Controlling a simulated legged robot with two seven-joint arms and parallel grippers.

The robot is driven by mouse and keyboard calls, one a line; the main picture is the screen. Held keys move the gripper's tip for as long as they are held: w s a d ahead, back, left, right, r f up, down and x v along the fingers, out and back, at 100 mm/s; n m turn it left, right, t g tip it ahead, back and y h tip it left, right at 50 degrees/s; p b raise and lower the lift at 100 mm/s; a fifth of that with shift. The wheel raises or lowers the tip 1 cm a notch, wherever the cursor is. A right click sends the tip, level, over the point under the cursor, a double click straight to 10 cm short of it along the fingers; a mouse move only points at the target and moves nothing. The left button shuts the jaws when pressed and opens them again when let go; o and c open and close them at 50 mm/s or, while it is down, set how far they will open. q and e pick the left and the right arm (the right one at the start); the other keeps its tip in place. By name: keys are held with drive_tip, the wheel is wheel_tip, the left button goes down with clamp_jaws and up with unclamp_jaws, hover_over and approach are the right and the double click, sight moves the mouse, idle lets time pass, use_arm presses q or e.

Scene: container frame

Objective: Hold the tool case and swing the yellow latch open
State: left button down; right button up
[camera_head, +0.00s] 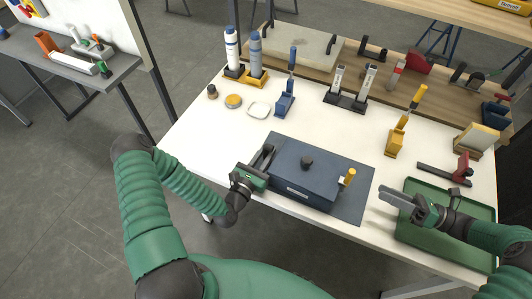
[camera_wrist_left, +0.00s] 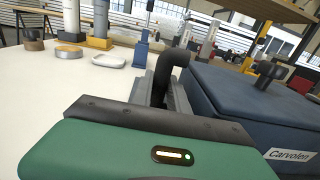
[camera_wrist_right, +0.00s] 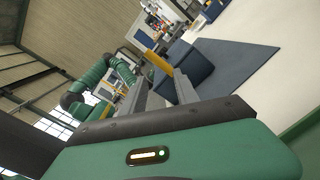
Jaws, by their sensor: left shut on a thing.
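The dark blue tool case (camera_head: 300,184) lies on a blue-grey mat (camera_head: 354,205), with a black knob on its lid. Its yellow latch (camera_head: 347,177) sticks up at the right end; it also shows in the right wrist view (camera_wrist_right: 156,60). My left gripper (camera_head: 264,160) is shut on the black handle (camera_wrist_left: 172,72) at the case's left end. My right gripper (camera_head: 391,197) is open and empty, to the right of the latch and apart from it. In the right wrist view, the latch and case (camera_wrist_right: 186,62) appear beyond its fingers.
A green tray (camera_head: 430,190) lies under my right forearm, with a red-and-black tool (camera_head: 447,172) behind it.

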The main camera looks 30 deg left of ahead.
drive_tip(key=shift+w+a, duration=0.1)
drive_tip(key=c, duration=0.7)
drive_tip(key=w+a+r+t+h, duration=0.1)
drive_tip(key=w+a+t, duration=0.1)
drive_tip(key=w, duration=0.3)
drive_tip(key=w+a+r+t+h, duration=0.1)
drive_tip(key=w+a+t+h, duration=0.1)
drive_tip(key=w+a, duration=0.2)
drive_tip(key=w+a+r+t+h, duration=0.1)
drive_tip(key=w+a+t+h, duration=0.1)
drive_tip(key=w+a, duration=0.3)
drive_tip(key=shift+w+r+m+t, duration=0.15)
drive_tip(key=shift+w+m+t, duration=0.15)
drive_tip(key=shift+m, duration=0.1)
clamp_jaws()
drive_tip(key=w+a+r+m+t+h, duration=0.1)
drive_tip(key=w+a+r+h, duration=0.15)
drive_tip(key=a+h, duration=0.35)
drive_tip(key=s+r+n+g+h, duration=0.1)
drive_tip(key=s+r+g+h, duration=0.1)
drive_tip(key=s, duration=1.1)
drive_tip(key=s+a+r+n+g+h, duration=0.1)
drive_tip(key=s+r+h, duration=0.3)
drive_tip(key=s, duration=0.9)
drive_tip(key=g+h, duration=0.1)
drive_tip(key=h, duration=0.2)
drive_tip(key=shift+s+n+h, duration=0.3)
drive_tip(key=shift+n, duration=0.1)
drive_tip(key=shift+a, duration=0.1)
